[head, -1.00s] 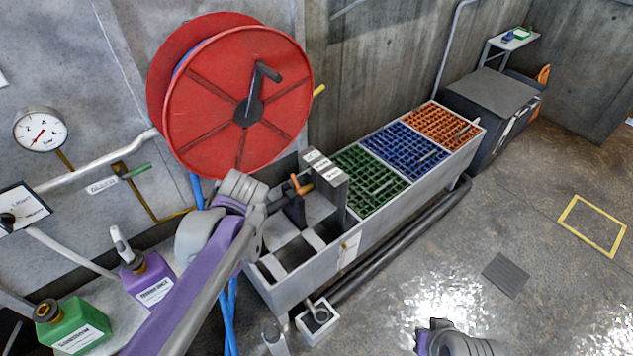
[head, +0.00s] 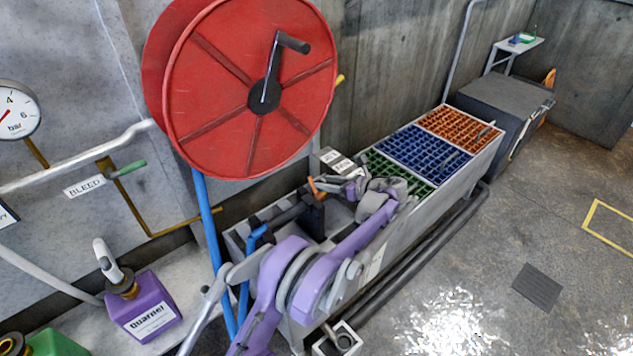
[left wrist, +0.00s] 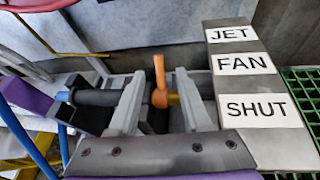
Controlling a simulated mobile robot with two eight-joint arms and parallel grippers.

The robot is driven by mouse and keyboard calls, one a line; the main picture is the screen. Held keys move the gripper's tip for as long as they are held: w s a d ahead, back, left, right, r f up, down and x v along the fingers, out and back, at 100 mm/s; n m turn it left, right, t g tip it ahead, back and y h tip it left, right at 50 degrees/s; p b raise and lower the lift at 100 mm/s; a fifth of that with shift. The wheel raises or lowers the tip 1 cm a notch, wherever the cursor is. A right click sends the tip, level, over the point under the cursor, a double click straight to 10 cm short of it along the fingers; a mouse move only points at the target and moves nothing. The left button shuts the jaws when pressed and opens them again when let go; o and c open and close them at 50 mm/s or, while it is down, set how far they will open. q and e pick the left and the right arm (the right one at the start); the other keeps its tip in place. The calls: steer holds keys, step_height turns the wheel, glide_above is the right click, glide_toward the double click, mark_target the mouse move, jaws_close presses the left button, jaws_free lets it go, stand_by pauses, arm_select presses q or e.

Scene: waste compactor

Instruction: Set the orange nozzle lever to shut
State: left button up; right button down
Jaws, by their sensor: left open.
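The orange nozzle lever (head: 317,188) stands on the black nozzle (head: 290,214) in the grey trough. In the left wrist view the lever (left wrist: 160,82) points up between the two fingers of my open left gripper (left wrist: 160,105), with a gap visible on each side. In the head view my left gripper (head: 345,184) is just right of the lever, and my arm hides part of the trough. A plate with JET, FAN and SHUT labels (left wrist: 257,107) is right of the gripper, SHUT nearest the camera. Which label the lever matches I cannot tell. My right gripper is not in view.
A red hose reel (head: 250,90) stands close behind the nozzle, with a blue hose (head: 208,240) hanging down. Green, blue and orange grates (head: 455,130) lie to the right. A purple jug (head: 143,305) is at lower left. The floor at right is mostly clear.

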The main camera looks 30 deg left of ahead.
mark_target(309, 179)
arm_select(q)
steer(key=b+x, duration=0.1)
steer(key=x, duration=0.9)
steer(key=shift+s+a, duration=0.1)
steer(key=shift+a, duration=0.15)
jaws_close()
steer(key=shift+d, duration=0.1)
stand_by(0.9)
